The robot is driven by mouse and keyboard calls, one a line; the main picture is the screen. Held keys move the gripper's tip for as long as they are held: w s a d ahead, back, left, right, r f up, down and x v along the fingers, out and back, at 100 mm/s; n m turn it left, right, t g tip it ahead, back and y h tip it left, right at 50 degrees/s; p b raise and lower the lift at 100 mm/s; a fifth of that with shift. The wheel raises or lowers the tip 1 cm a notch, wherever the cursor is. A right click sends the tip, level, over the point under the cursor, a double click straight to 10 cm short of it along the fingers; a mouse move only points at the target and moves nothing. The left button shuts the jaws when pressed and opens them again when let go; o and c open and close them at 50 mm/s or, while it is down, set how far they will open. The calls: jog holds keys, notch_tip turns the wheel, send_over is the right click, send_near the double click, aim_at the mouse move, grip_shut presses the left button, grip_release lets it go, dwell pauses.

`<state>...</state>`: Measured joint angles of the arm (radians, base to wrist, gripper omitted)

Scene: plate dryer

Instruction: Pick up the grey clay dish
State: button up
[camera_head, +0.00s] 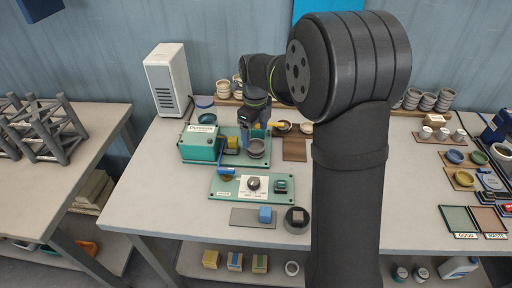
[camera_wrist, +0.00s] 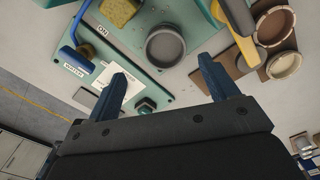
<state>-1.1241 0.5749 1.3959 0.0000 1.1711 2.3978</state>
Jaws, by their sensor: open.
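The grey clay dish (camera_wrist: 165,46) is a small round bowl, seen from above in the wrist view, on the green base of the plate dryer. In the head view the dish (camera_head: 257,150) sits at the right of the green machine (camera_head: 199,143). My gripper (camera_wrist: 160,80) is open, with its two blue fingers apart and nothing between them. In the wrist view the dish appears beyond the fingertips, in line with the gap. In the head view my arm hides part of the bench, and the fingertips are hard to make out.
A green control panel (camera_head: 252,186) with a dial lies in front of the machine. A blue lever (camera_wrist: 76,58), a yellow sponge (camera_wrist: 118,12) and a yellow-handled tool (camera_wrist: 243,40) are near the dish. Brown boards (camera_wrist: 232,74) with other bowls stand to the right.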

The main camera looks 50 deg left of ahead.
aim_at(255, 147)
jog(key=f, duration=0.5)
jog(key=shift+w+a+f, duration=0.1)
jog(key=shift+w+a, duration=0.2)
jog(key=c, duration=1.1)
jog(key=shift+c, duration=0.2)
